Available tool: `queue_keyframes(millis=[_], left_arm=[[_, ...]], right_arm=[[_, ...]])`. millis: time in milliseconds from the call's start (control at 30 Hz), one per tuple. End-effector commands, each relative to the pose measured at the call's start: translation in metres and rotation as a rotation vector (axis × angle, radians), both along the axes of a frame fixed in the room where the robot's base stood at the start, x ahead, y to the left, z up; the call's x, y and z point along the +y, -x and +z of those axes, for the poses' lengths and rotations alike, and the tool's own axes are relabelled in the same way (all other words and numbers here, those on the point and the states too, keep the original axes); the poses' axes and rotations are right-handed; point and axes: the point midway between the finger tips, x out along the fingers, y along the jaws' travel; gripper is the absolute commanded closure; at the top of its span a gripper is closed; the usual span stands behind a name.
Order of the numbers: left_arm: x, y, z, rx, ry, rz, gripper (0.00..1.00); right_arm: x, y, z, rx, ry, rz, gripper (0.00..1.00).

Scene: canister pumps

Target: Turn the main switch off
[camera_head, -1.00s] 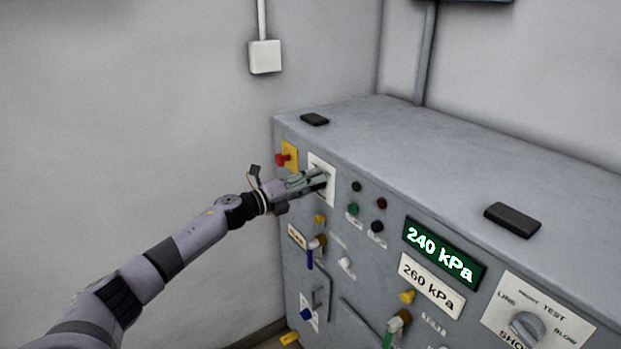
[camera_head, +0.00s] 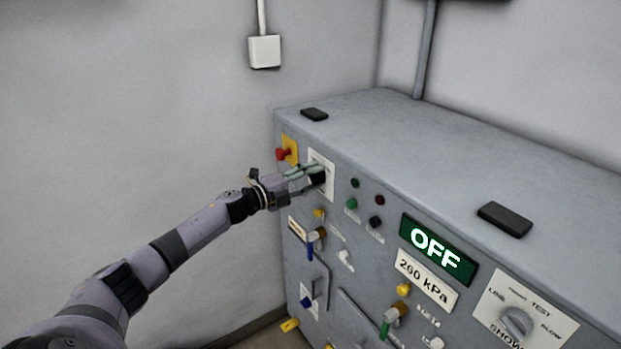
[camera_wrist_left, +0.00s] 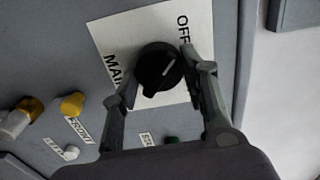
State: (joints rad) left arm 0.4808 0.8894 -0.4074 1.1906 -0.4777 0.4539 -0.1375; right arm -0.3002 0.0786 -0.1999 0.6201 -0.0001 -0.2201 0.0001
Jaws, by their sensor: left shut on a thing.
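The main switch is a black round knob (camera_wrist_left: 158,68) on a white plate (camera_wrist_left: 115,35) marked OFF and MAI, the rest of that word hidden. In the left wrist view its pale pointer line slants toward the OFF mark. My left gripper (camera_wrist_left: 157,80) is shut on the knob, one finger on each side. In the head view the gripper (camera_head: 312,175) is at the white plate (camera_head: 327,163) on the panel's upper left and mostly covers the knob. The green display (camera_head: 438,248) reads OFF. My right gripper is not in view.
A red emergency button (camera_head: 283,154) on a yellow plate sits just left of the switch. Small coloured buttons (camera_head: 352,204) and blue-handled (camera_head: 312,242) and green-handled valves sit right and below. A selector dial (camera_head: 517,322) is at lower right.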

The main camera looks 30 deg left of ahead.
Motion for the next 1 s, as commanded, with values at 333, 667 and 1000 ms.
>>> queue_keyframes(millis=[333, 667, 1000], left_arm=[[0.0004, -0.0002, -0.0001, 0.002, 0.004, 0.001, 0.54], [0.0, -0.0001, -0.0001, 0.001, 0.002, 0.0, 0.39], [0.0036, 0.0083, -0.002, 0.004, 0.001, 0.001, 0.39]], right_arm=[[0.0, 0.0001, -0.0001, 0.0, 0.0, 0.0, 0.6], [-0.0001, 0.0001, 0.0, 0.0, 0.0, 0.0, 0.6], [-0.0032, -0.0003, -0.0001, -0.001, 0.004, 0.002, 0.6]])
